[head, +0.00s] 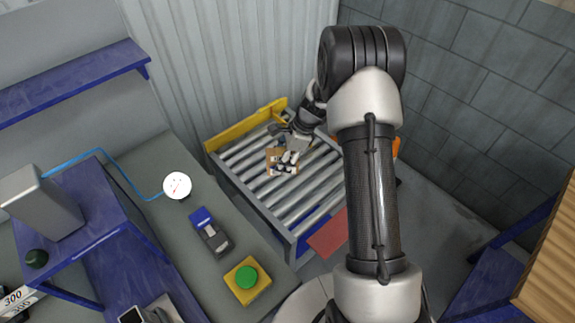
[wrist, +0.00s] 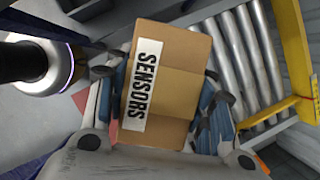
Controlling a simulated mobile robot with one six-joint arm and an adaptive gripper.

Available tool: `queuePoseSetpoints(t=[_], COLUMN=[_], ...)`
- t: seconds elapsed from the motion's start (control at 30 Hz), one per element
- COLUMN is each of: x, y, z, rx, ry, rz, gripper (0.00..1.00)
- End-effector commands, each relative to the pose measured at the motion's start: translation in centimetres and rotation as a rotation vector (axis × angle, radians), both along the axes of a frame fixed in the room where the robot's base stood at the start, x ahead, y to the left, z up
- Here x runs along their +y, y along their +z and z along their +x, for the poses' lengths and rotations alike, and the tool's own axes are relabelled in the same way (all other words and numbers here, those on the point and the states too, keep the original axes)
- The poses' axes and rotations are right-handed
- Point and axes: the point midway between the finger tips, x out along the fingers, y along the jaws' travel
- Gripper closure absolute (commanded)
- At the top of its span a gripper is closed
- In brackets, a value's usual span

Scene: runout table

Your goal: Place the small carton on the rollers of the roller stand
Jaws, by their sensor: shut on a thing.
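The small carton (wrist: 175,85) is brown cardboard with a white label reading SENSORS. My gripper (wrist: 165,105) is shut on it, with a finger at each side in the wrist view. In the head view the carton (head: 272,160) shows partly behind my gripper (head: 286,158), over the roller stand. The roller stand has grey metal rollers (head: 300,205) in a grey frame with a yellow end bar (head: 232,131). Rollers (wrist: 262,60) also show behind the carton in the wrist view. I cannot tell whether the carton touches the rollers.
A workbench left of the stand holds a green button on a yellow box (head: 246,278), a blue and grey device (head: 211,233) and a white dial (head: 177,186). A corrugated wall stands behind the stand. A red mat (head: 328,236) lies by its near end. The near rollers are clear.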

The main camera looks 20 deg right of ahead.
Motion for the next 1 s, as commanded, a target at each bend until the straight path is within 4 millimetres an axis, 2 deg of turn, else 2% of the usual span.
queuePoseSetpoints(t=[0.03,0.1,0.2,0.33,0.47,0.8,1.0], x=[-1.7,-3.9,-6.7,-8.9,-9.7,-9.7,-9.7], y=[-0.6,-1.4,-2.2,-2.9,-4.3,-13.3,-17.6], z=[0.6,1.4,2.2,2.5,2.5,2.5,2.6], rx=[0.004,0.005,0.003,0.003,0.004,0.006,0.004], ry=[-0.174,-0.400,-0.657,-0.854,-0.928,-0.931,-0.930], rz=[0.001,0.001,0.000,-0.001,0.001,0.000,0.000], gripper=[0.78,0.78,0.78,0.78,0.78,0.78,0.78])
